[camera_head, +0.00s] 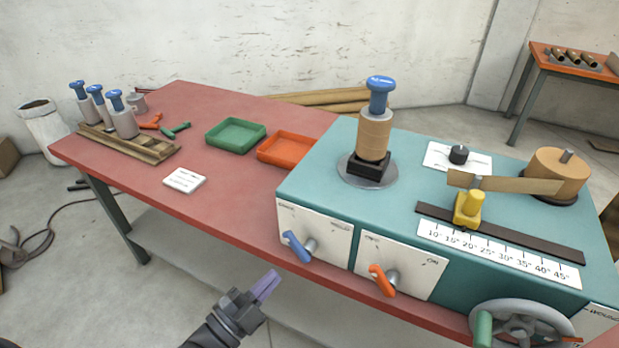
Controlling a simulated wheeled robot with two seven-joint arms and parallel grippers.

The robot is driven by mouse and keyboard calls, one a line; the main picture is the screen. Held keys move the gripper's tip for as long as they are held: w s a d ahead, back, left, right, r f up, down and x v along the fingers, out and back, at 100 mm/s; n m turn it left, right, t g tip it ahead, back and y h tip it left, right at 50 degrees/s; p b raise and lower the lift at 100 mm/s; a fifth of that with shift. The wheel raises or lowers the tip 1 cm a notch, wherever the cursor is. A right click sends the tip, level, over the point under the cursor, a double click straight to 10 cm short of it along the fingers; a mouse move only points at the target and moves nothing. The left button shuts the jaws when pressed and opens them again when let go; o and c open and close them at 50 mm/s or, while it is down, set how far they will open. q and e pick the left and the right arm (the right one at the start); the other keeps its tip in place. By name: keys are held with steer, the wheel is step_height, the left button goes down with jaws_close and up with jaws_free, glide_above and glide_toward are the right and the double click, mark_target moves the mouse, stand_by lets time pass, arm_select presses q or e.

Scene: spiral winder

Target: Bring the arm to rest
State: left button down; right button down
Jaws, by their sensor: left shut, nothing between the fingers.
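My left gripper (264,288) is low in the head view, in front of the table's front edge. Its purple fingers are shut with nothing between them, and they point up and to the right. It is apart from the table and from the blue lever (297,247) on the machine's front panel. My right gripper is not in view.
The teal winder (330,190) stands on the red table (225,235), with an orange lever (382,281), a handwheel (522,325) and a wound spindle (374,135). Green (236,121) and orange (263,152) trays and a wooden rack (160,156) stand further back.

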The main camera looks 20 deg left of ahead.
arm_select(q)
steer(key=s+f+n+g+y, duration=0.3)
steer(key=s+f+n+g, duration=0.15)
steer(key=f, duration=0.65)
steer(key=s+f+n+g+y, duration=0.25)
steer(key=s+f+g, duration=0.25)
steer(key=f, duration=0.5)
steer(key=s+d+f+n+g, duration=0.1)
steer(key=s+f+g, duration=0.4)
steer(key=s, duration=0.5)
steer(key=s+d+f+n+g, duration=0.2)
steer(key=s+f+n+g, duration=0.1)
steer(key=s, duration=0.8)
steer(key=shift+f+n+g+y, duration=0.3)
steer(key=shift+f+g+y, duration=0.05)
steer(key=shift+f+g, duration=0.5)
